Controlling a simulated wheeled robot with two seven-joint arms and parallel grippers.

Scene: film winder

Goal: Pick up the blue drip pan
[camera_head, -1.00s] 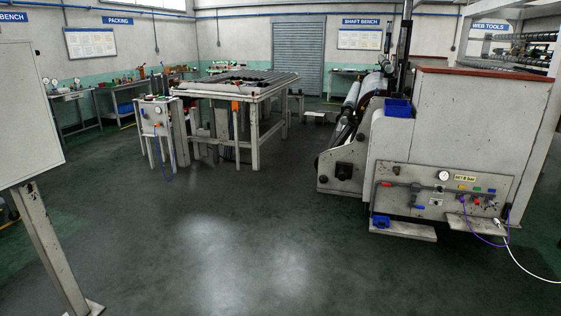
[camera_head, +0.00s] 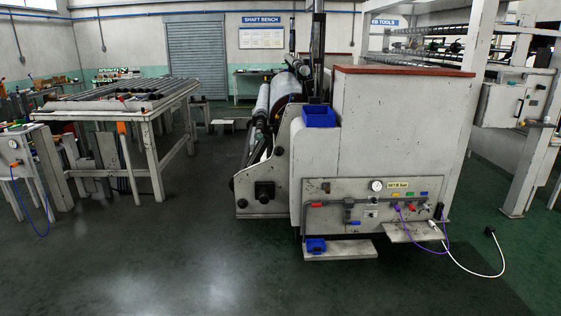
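An open blue bin (camera_head: 319,116) sits on the left shoulder of the grey winder machine (camera_head: 385,125), beside its rollers. A smaller blue object (camera_head: 316,245) rests low down on a pale ledge (camera_head: 345,250) at the machine's front. I cannot tell from its shape here which of the two is the drip pan. Neither of my grippers shows in this view, and nothing is seen touching either blue thing.
A roller-topped table (camera_head: 130,98) stands at the left, with a small gauge stand (camera_head: 20,160) before it. A white cable (camera_head: 470,271) lies on the floor at the right, near a grey post frame (camera_head: 530,165). The floor (camera_head: 190,260) before the machine is clear.

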